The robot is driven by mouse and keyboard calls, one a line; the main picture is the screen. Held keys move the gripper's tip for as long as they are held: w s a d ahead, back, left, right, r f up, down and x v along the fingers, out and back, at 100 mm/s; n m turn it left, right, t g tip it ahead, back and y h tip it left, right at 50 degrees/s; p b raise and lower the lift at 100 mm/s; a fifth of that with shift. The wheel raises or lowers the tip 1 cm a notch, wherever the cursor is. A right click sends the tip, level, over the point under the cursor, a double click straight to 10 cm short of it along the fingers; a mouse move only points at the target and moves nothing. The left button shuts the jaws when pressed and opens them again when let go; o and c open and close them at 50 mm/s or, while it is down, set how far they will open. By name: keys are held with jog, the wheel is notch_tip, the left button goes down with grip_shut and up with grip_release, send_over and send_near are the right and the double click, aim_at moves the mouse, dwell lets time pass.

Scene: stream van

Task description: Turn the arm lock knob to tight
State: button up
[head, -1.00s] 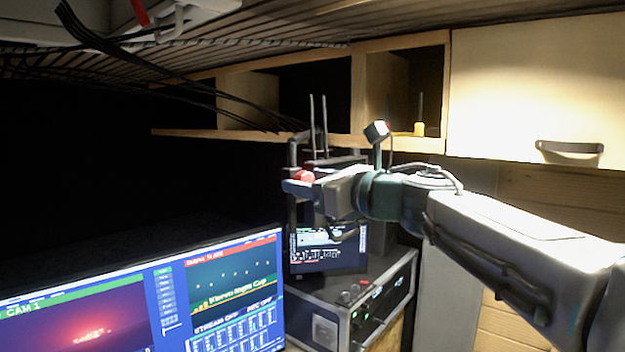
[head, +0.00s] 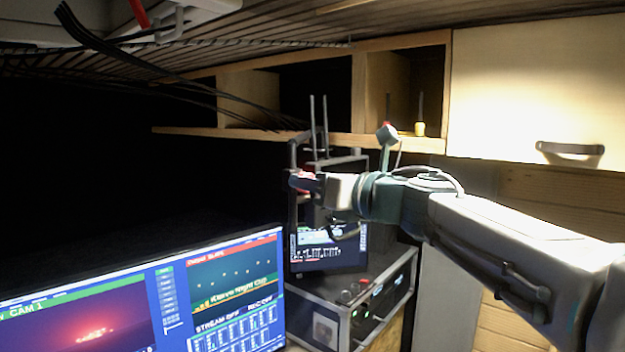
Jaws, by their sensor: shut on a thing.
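The red arm lock knob (head: 297,181) is on the dark monitor arm, left of the upright metal box and above the small screen. My gripper (head: 303,181) reaches in from the right and is shut on the knob. Its fingers cover most of the knob, so only a little red shows. The knob's marking and how tight it is cannot be made out.
A small screen (head: 328,247) hangs just below my gripper, in front of a rack case (head: 355,300) with knobs. A large monitor (head: 140,300) fills the lower left. A wooden shelf (head: 270,133) and a cabinet with a handle (head: 569,150) are above.

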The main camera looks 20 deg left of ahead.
jog(key=shift+w+f+m+p, duration=0.1)
jog(key=shift+m+p, duration=0.3)
jog(key=shift+m, duration=3.55)
jog(key=shift+f+m+p, duration=0.1)
jog(key=shift+m+p, duration=0.25)
jog(key=shift+m, duration=3.6)
jog(key=o, duration=1)
jog(key=shift+d, duration=0.1)
jog(key=b+v, duration=0.4)
jog(key=v, duration=0.9)
jog(key=shift+d, duration=0.35)
